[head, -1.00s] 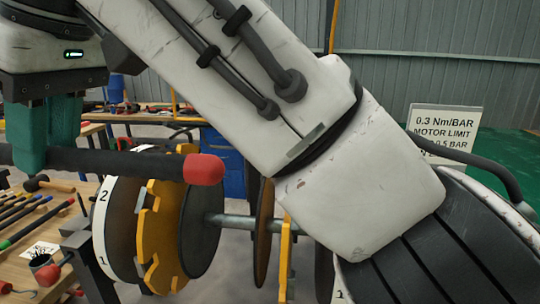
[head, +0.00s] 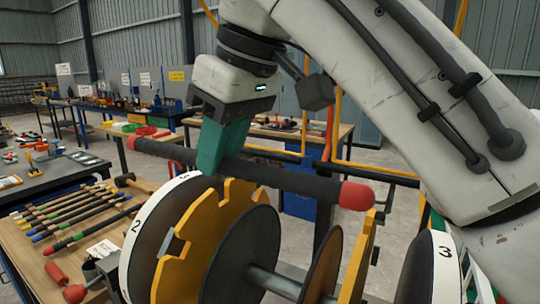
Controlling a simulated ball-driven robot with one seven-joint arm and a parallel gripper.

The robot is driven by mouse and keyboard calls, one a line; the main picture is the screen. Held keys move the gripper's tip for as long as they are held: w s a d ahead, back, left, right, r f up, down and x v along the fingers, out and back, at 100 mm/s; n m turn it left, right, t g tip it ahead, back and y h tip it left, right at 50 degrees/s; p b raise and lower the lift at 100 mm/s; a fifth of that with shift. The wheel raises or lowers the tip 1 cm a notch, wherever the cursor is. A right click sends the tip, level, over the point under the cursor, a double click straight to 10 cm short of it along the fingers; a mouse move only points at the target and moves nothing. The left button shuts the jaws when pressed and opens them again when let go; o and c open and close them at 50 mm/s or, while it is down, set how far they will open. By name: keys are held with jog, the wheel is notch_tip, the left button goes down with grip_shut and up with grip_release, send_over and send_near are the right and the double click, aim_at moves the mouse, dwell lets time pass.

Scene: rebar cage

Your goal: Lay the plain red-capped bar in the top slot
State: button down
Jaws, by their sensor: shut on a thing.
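The dark bar with red caps (head: 290,180) is in my gripper (head: 218,162), whose teal fingers are shut on it left of its middle. It hangs slightly tilted, its right end lower in the picture, with one red cap (head: 357,196) at the right and another at the far left. Below it is the cage, with a yellow notched plate (head: 185,262) on the left and a second yellow plate (head: 360,262) on the right.
A wooden bench (head: 35,262) on the left holds several bars with coloured caps, a mallet (head: 135,183) and a card. Numbered white rims (head: 135,230) flank the cage around a grey shaft (head: 275,283). My white arm covers the upper right. More benches stand behind.

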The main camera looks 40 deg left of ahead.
jog(key=w+d+f+p, duration=0.1)
jog(key=w+d+f, duration=0.1)
jog(key=w+f, duration=0.8)
jog(key=shift+w+f, duration=0.25)
jog(key=shift+f, duration=0.3)
jog(key=shift+f, duration=0.1)
jog(key=c, duration=1.3)
grip_release()
jog(key=shift+f, duration=0.2)
jog(key=o, duration=0.4)
jog(key=v, duration=1.2)
jog(key=shift+d, duration=0.15)
